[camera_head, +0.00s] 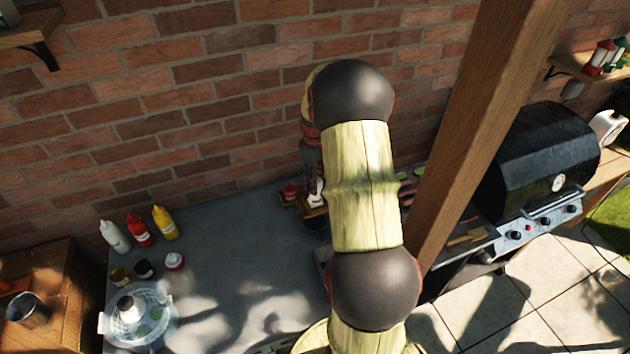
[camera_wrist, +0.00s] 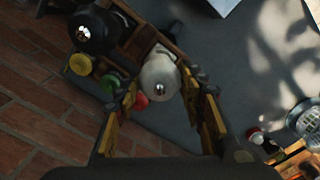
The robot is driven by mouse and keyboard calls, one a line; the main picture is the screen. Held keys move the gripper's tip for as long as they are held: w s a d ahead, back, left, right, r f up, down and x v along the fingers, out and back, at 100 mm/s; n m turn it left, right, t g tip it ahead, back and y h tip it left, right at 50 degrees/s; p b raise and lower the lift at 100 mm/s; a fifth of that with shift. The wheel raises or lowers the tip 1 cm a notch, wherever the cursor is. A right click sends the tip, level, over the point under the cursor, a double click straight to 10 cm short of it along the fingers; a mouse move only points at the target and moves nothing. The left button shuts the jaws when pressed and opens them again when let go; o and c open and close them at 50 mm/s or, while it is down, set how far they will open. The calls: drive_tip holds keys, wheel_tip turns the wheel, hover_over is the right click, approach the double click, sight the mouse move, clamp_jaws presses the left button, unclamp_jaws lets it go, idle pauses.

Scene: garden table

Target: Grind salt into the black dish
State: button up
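A white mill (camera_wrist: 160,75), probably the salt, stands in a wooden caddy; it also shows in the head view (camera_head: 316,191). My gripper (camera_wrist: 165,98) is open, with its fingertips on either side of the white mill. A small gap seems to show at the left finger; contact on the right is unclear. In the head view my gripper (camera_head: 311,160) is partly hidden by my arm. A black round-topped mill (camera_wrist: 92,30) stands beside the white one. A small black dish (camera_head: 143,268) sits on the grey counter at left, well away from my gripper.
Red, green and yellow tops (camera_wrist: 80,64) stand close beside the mills. Squeeze bottles (camera_head: 138,229), a red-and-white jar (camera_head: 174,262) and a colander (camera_head: 138,318) are at left. The counter middle (camera_head: 240,260) is clear. A brick wall backs it; a wooden post (camera_head: 490,120) and grill (camera_head: 540,160) stand right.

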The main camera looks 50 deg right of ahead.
drive_tip(key=o, duration=0.4)
drive_tip(key=shift+o, duration=0.2)
wheel_tip(320, 180, up, 12)
idle(0.5)
idle(0.5)
